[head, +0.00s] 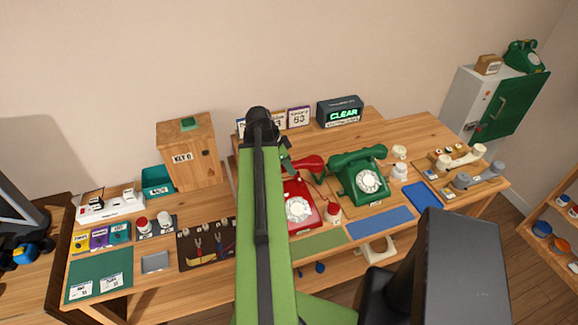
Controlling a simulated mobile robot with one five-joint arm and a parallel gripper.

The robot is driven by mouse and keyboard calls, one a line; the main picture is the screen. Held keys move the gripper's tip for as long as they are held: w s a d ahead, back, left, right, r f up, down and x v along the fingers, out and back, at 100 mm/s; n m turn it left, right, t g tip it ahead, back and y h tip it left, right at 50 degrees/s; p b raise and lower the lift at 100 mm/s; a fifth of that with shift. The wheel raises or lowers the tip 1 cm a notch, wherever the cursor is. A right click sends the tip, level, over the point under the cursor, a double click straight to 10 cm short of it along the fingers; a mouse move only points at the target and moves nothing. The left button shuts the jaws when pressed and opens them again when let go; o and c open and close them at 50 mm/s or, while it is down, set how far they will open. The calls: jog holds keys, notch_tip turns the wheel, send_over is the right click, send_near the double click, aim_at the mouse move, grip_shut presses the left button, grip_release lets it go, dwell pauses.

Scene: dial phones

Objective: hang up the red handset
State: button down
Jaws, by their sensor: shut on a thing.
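The red dial phone (301,222) stands on the table just right of my green arm, with its white dial facing me. The red handset (310,164) is above and behind the phone body, apart from its top as far as I can see. My gripper (288,162) is shut on the handset near its left end. My arm hides that end and part of the phone's left side.
A green dial phone (364,187) with its handset on stands close to the right. A lit CLEAR sign (340,111) and number cards (298,117) stand behind. A wooden KEY cabinet (186,153) is at left. Blue and green mats (380,222) lie in front.

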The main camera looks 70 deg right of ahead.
jog(key=shift+f+b, duration=2)
jog(key=shift+f, duration=0.25)
jog(key=shift+f+b, duration=1.1)
jog(key=shift+r, duration=0.1)
jog(key=c, duration=1)
grip_release()
jog(key=p+v, duration=1.6)
jog(key=v, duration=0.1)
jog(key=shift+s+a+r, duration=0.1)
jog(key=shift+r, duration=0.1)
